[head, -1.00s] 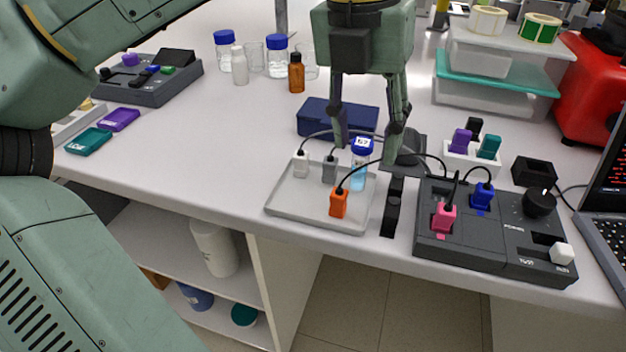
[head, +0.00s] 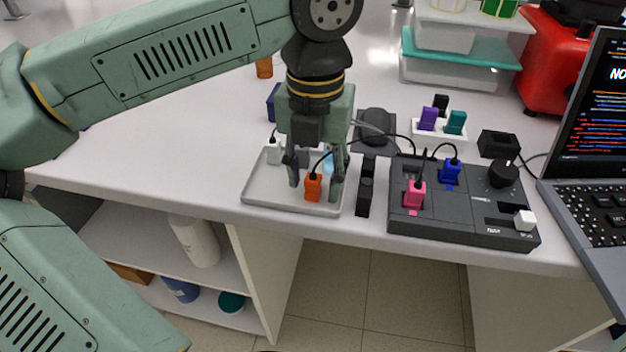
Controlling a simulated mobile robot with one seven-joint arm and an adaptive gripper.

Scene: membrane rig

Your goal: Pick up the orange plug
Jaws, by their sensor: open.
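The orange plug (head: 313,187) stands on the light grey tray (head: 262,193) near the table's front edge, with a black cable rising from its top. My gripper (head: 315,190) is open and low over the tray, one finger to the left of the orange plug and the other to its right. I cannot tell whether either finger touches it. A white plug (head: 273,153) stands at the tray's back left. The grey plug is hidden behind my gripper, and the blue-capped vial is mostly hidden.
Right of the tray is a black slotted strip (head: 366,188), then a dark control box (head: 465,226) holding a pink plug (head: 415,196) and a blue plug (head: 450,171). A white holder (head: 440,134) with several plugs stands behind. A laptop (head: 590,190) is at far right.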

